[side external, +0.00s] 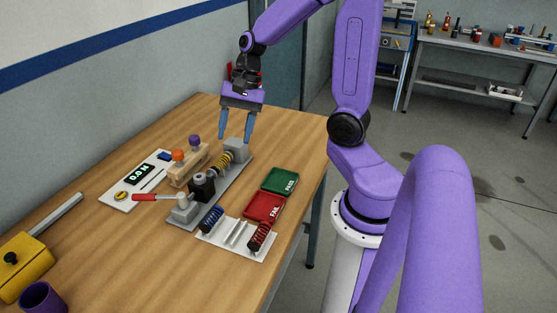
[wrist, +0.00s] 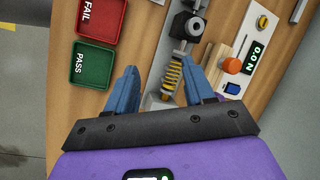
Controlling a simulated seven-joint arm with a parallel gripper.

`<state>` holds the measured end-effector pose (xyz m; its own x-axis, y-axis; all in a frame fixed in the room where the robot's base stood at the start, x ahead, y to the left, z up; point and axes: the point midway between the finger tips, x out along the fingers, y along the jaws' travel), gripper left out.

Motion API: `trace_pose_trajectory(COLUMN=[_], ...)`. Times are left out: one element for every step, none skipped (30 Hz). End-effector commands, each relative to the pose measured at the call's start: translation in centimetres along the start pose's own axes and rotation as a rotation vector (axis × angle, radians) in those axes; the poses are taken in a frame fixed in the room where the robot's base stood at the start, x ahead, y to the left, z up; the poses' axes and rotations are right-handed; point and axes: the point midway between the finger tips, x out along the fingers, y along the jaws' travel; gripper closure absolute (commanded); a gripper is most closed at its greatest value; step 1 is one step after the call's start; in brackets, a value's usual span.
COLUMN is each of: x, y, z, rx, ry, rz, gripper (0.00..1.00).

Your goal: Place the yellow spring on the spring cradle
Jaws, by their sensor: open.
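The yellow spring (side external: 221,161) lies on its side in the grey test fixture (side external: 183,219), between a dark clamp part and a grey end block. It also shows in the wrist view (wrist: 172,78). The white spring cradle (side external: 236,240) lies at the near end of the table, with a blue spring at its left, a red spring at its right and a bare middle. My gripper (side external: 235,138) is open and empty, pointing down above the end block side of the fixture. In the wrist view its blue fingers (wrist: 161,72) appear on either side of the yellow spring, not closed on it.
A red FAIL tray (side external: 264,207) and a green PASS tray (side external: 280,181) lie right of the fixture. A wooden block with orange and purple knobs (side external: 188,165) and a red-handled lever (side external: 157,197) stand close to it. A display panel (side external: 131,193) lies left.

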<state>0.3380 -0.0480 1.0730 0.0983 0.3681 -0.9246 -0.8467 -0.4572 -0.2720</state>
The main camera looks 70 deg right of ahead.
Motion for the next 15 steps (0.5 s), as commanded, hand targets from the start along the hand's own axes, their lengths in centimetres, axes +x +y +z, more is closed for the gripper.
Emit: trace_pose_trajectory(x=[0.5,0.7,1.0,1.2,1.4,1.6,1.7,1.8,2.0,2.1,2.2,2.2,2.3,2.3,2.4], y=[0.2,0.3,0.6,0.8,1.1,1.5,1.8,2.1,2.6,3.0,3.4,4.0,4.4,4.8,5.4], z=[1.8,2.7,3.9,4.8,5.6,6.7,7.4,8.2,9.1,9.8,10.4,11.3,11.9,12.4,13.1], rx=[-0.127,-0.200,-0.299,-0.373,-0.446,-0.545,-0.619,-0.693,-0.792,-0.866,-0.939,-1.038,-1.113,-1.188,-1.287], ry=[-0.008,-0.013,-0.018,-0.021,-0.026,-0.031,-0.035,-0.040,-0.046,-0.050,-0.056,-0.062,-0.066,-0.071,-0.078], rz=[0.035,0.056,0.081,0.101,0.119,0.143,0.161,0.178,0.200,0.216,0.232,0.252,0.267,0.281,0.300], gripper=[0.47,0.47,0.47,0.47,0.47,0.47,0.47,0.47,0.47,0.47,0.47,0.47,0.47,0.47,0.47])
